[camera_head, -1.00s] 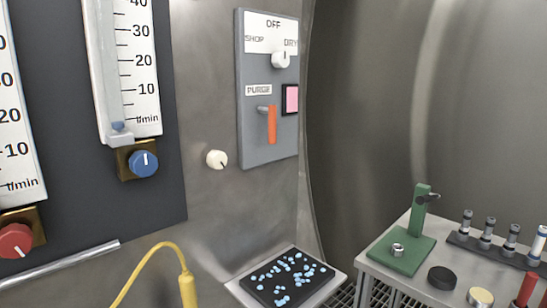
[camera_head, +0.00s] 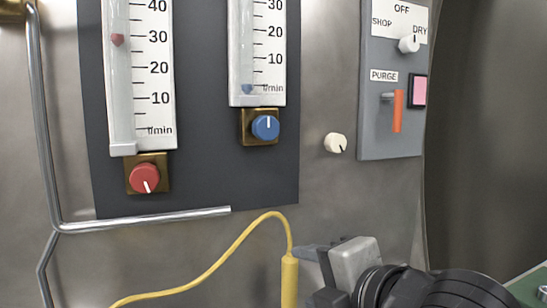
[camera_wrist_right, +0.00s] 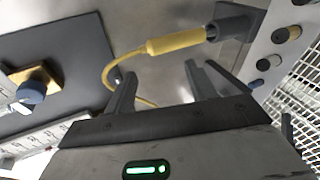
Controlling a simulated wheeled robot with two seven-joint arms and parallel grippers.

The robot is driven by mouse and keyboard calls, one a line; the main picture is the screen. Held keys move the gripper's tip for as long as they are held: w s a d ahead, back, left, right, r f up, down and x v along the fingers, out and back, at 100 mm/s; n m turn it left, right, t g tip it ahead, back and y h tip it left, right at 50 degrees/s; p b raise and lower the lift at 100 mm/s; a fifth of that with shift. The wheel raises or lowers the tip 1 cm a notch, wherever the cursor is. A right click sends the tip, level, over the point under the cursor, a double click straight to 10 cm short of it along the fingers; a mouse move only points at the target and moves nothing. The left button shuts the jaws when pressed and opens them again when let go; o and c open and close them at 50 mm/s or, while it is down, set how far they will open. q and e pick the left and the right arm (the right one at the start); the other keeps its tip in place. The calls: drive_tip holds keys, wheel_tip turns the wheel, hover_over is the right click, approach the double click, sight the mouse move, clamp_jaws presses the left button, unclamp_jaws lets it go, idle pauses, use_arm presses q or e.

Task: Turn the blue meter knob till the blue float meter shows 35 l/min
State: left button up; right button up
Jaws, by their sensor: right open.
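The blue knob (camera_head: 265,127) sits on a brass plate below the blue float meter (camera_head: 236,55), its white mark pointing up. The blue float (camera_head: 247,89) rests near the bottom of the tube, well below the 10 mark. The scale's top is cut off above 30. My right gripper (camera_head: 316,273) is at the lower right, below and apart from the blue knob. In the right wrist view the gripper (camera_wrist_right: 160,88) has its fingers spread, with nothing held between them. The blue knob (camera_wrist_right: 31,92) shows there at the left. My left gripper is out of view.
A red knob (camera_head: 144,178) and red float meter (camera_head: 122,80) stand to the left. A yellow cable (camera_head: 225,255) with a thick plug (camera_head: 289,281) hangs close to my right gripper. A metal rail (camera_head: 145,221) runs below the panel. A white knob (camera_head: 336,142) and switch box (camera_head: 380,120) are right.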

sight(268, 126)
drive_tip(key=s+r+n+t, duration=0.2)
drive_tip(key=s+r+n, duration=0.2)
drive_tip(key=r+n, duration=0.55)
drive_tip(key=s+r+n+t, duration=0.3)
drive_tip(key=s+r+n, duration=0.1)
drive_tip(key=r+n, duration=0.5)
drive_tip(key=shift+m, duration=0.45)
drive_tip(key=p+x, duration=0.9)
drive_tip(key=x, duration=0.6)
drive_tip(key=shift+w+a, duration=0.15)
drive_tip(key=shift+w, duration=0.05)
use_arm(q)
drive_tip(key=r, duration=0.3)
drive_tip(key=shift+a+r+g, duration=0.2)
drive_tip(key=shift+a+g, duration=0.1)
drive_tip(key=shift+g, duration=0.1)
use_arm(e)
drive_tip(key=shift+r, duration=0.1)
drive_tip(key=c, duration=1)
